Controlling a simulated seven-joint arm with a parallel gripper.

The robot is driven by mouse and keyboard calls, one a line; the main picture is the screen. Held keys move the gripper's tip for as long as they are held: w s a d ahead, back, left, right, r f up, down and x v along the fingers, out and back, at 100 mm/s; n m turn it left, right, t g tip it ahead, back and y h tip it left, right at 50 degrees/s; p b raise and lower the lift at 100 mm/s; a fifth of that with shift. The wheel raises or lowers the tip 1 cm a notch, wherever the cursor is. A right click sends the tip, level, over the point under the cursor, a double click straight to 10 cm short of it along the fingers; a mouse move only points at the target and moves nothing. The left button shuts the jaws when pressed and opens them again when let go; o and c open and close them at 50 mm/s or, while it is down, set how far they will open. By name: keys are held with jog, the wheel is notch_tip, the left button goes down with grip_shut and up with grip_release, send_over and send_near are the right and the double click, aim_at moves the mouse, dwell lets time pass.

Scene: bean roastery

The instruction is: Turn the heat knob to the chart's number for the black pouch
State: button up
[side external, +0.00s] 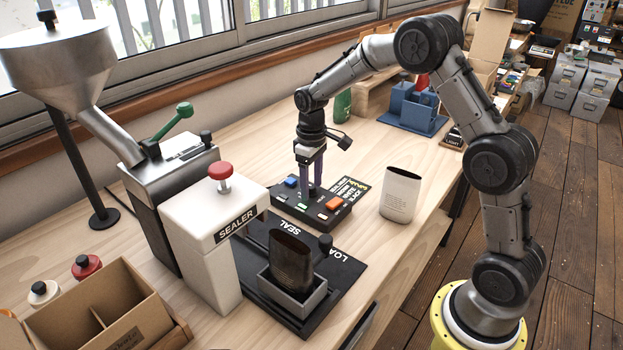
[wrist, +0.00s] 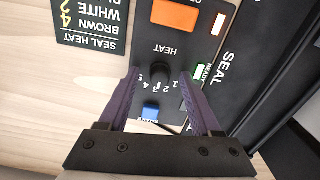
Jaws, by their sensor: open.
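My gripper (side external: 311,192) points straight down over the control panel (side external: 283,208). In the wrist view my gripper (wrist: 159,74) is open, with one purple finger on each side of the black heat knob (wrist: 160,72). The seal heat chart (wrist: 88,44) is upside down and cut off in the wrist view, showing the brown and white rows; the black row's number is not readable. The black pouch (side external: 291,258) stands upright in a grey holder (side external: 297,305).
The panel also has an orange button (wrist: 175,14), a blue button (wrist: 151,112) and a lit green ready light (wrist: 198,73). The white sealer (side external: 212,235) stands left of it. A white pouch (side external: 400,193) stands to the right. Bare tabletop lies around the white pouch.

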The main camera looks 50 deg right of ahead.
notch_tip(320, 180, up, 14)
dwell(0.5)
notch_tip(320, 180, up, 7)
jog(key=t, duration=0.2)
send_over(312, 186)
jog(key=s+a, duration=0.3)
jog(key=s, duration=0.1)
jog(key=s+a+r+t, duration=0.1)
jog(key=s+a+r, duration=0.25)
jog(key=s, duration=0.55)
jog(key=s+a+f+t, duration=0.1)
jog(key=s+f, duration=0.3)
jog(key=s, duration=0.4)
jog(key=s+a+f+m+t, duration=0.1)
jog(key=s+f, duration=0.3)
jog(key=s, duration=0.3)
jog(key=shift+s+f+t, duration=0.2)
jog(key=shift+s+t, duration=0.1)
jog(key=shift+s, duration=0.1)
